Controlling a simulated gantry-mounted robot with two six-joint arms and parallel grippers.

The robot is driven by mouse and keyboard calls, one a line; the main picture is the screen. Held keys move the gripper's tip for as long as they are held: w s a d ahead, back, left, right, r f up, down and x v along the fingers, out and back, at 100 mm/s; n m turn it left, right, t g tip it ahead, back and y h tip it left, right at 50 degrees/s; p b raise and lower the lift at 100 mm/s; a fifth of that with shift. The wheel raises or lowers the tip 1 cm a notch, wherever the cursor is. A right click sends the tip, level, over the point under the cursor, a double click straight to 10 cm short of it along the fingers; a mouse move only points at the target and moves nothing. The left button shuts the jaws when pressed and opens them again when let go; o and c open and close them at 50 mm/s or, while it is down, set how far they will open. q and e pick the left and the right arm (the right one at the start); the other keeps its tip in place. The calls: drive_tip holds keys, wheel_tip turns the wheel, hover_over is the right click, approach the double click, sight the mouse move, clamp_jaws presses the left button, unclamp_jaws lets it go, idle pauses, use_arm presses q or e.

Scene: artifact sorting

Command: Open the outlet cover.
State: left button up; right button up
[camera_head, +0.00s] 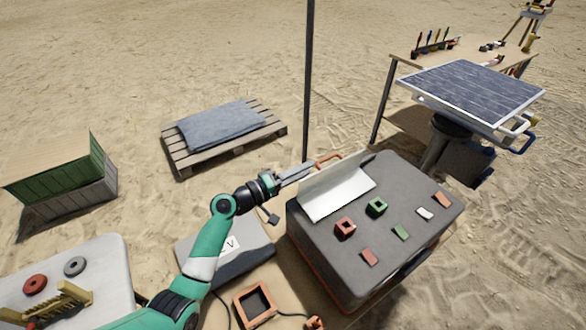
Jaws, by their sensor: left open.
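A dark grey box (402,246) stands right of centre. At its far left edge is a pale panel (338,195), likely the outlet cover; its back part looks tilted up, but I cannot tell how far it is open. An orange handle-like loop (328,159) shows just behind the panel. My left gripper (308,171) is open, its grey fingers pointing right beside the panel's far left corner and close to the orange loop. I cannot tell whether it touches either. My right gripper is not in view.
On the box top are a red socket block (345,228), a green one (376,207) and several flat pieces. A grey case (225,250) and an orange frame (255,304) lie left of it. A thin dark pole (309,80) rises behind. A solar panel (472,90) stands at right.

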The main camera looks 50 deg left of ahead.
use_arm(q)
drive_tip(key=s, duration=0.4)
drive_tip(key=shift+s+a+p, duration=0.15)
drive_tip(key=shift+a+p, duration=0.1)
drive_tip(key=shift+p, duration=0.1)
drive_tip(key=w+d+r+m+t+h+p, duration=0.15)
drive_tip(key=d+r+m+p, duration=0.4)
drive_tip(key=r, duration=1.15)
drive_tip(key=w+d+r+m+t+p, duration=0.15)
drive_tip(key=d+r+m, duration=0.6)
drive_tip(key=r, duration=0.95)
drive_tip(key=s+d+r+t+y+p, duration=0.1)
drive_tip(key=s+d+r+t+p, duration=0.15)
drive_tip(key=s+r, duration=0.45)
drive_tip(key=s+d+r+t+y+p, duration=0.1)
drive_tip(key=s+d+r+t+p, duration=0.15)
drive_tip(key=r, duration=0.75)
drive_tip(key=s+d+r+t+p, duration=0.25)
drive_tip(key=s+r, duration=0.25)
drive_tip(key=r, duration=0.4)
wheel_tip(320, 180, up, 34)
drive_tip(key=p, duration=3.4)
drive_tip(key=shift+w+d+m+g, duration=0.15)
drive_tip(key=shift+w+m+g, duration=0.1)
drive_tip(key=shift+m+g, duration=0.2)
